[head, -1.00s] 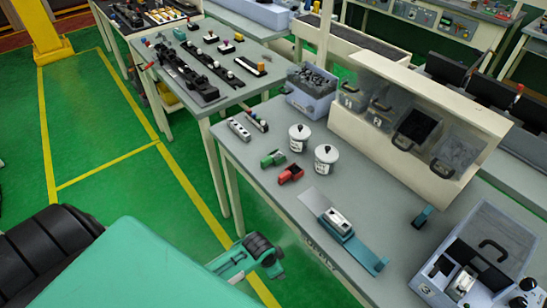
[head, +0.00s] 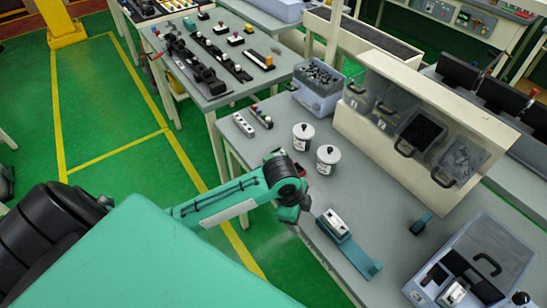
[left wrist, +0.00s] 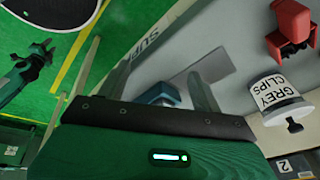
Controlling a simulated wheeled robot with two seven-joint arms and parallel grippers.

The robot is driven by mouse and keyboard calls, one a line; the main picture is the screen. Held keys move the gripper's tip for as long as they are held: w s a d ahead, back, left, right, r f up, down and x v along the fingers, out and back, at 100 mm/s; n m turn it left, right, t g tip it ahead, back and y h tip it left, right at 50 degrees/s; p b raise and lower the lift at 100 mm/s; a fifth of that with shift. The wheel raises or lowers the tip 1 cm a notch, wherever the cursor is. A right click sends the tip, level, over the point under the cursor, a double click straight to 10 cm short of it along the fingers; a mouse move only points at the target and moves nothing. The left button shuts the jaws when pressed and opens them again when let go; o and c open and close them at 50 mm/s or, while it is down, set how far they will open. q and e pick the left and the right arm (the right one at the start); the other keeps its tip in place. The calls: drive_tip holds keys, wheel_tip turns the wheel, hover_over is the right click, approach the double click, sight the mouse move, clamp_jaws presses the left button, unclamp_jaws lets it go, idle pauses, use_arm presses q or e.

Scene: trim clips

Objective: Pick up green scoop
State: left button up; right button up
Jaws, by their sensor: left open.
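My left gripper (head: 292,213) hangs over the near edge of the bench, left of the teal fixture (head: 347,252). The red scoop (left wrist: 288,28) shows at the upper right of that view, clear of the fingers. A dark green and black arm-like part (left wrist: 35,65), perhaps my right arm, shows at far left.
Two white canisters (head: 303,136) (head: 328,159) stand just beyond the arm; one reads GREY CLIPS (left wrist: 275,92) in the wrist view. A bin rack (head: 420,115) lines the back. A blue-grey case (head: 480,255) is at right. Bare bench (head: 385,205) lies between.

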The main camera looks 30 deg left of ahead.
use_arm(q)
drive_tip(key=w+a+r+m, duration=0.1)
drive_tip(key=w+a, duration=0.1)
drive_tip(key=w+a+r+m+y, duration=0.1)
drive_tip(key=w+a+r+m, duration=0.1)
drive_tip(key=w, duration=0.1)
drive_tip(key=w+a+r+m+g, duration=0.1)
drive_tip(key=w+a, duration=0.1)
drive_tip(key=a, duration=0.1)
drive_tip(key=shift+w+r, duration=0.2)
drive_tip(key=shift+w, duration=0.2)
drive_tip(key=w+a+r+m+g+y, duration=0.1)
drive_tip(key=w+a+r, duration=0.2)
drive_tip(key=a+r, duration=0.15)
drive_tip(key=w+a+r+m, duration=0.2)
drive_tip(key=w+a+r, duration=0.15)
drive_tip(key=a, duration=0.25)
drive_tip(key=p, duration=0.2)
hover_over(269, 156)
drive_tip(key=f, duration=0.7)
drive_tip(key=shift+s+d+f, duration=0.15)
drive_tip(key=shift+d+f, duration=0.2)
drive_tip(key=shift+f, duration=0.05)
drive_tip(key=f+p, duration=0.2)
drive_tip(key=f, duration=0.2)
drive_tip(key=shift+a+f+p, duration=0.35)
drive_tip(key=shift+p, duration=0.05)
drive_tip(key=shift+f, duration=0.3)
drive_tip(key=c, duration=0.9)
drive_tip(key=shift+c, duration=0.9)
